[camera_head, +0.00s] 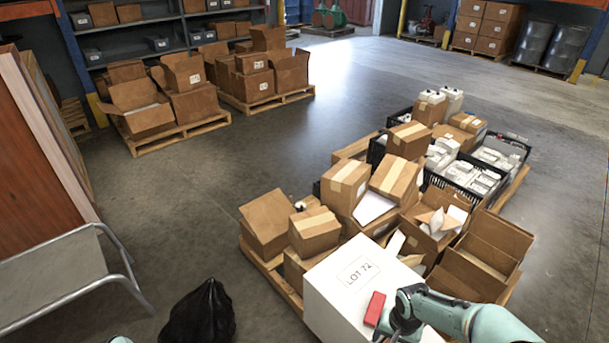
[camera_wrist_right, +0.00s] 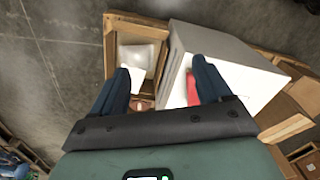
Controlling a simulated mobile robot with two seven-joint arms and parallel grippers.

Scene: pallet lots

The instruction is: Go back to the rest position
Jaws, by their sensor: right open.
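My right gripper (camera_head: 388,322) is above the near end of the pallet load, at the white box (camera_head: 345,280) marked "LOT 72". A small red block (camera_head: 375,309) shows on the box top, right beside the gripper. In the right wrist view the gripper (camera_wrist_right: 160,78) has its two dark fingers wide apart. The red block (camera_wrist_right: 192,88) shows near the right finger there, on the white box (camera_wrist_right: 235,80); whether they touch is unclear. Nothing is held between the fingers. My left gripper is not in view; only a sliver of teal shows at the bottom left edge.
Open cartons (camera_head: 480,262) and closed cartons crowd the pallet around the box, with black crates (camera_head: 500,150) of white containers behind. A metal step (camera_head: 60,265) and a black bag (camera_head: 202,315) stand at left.

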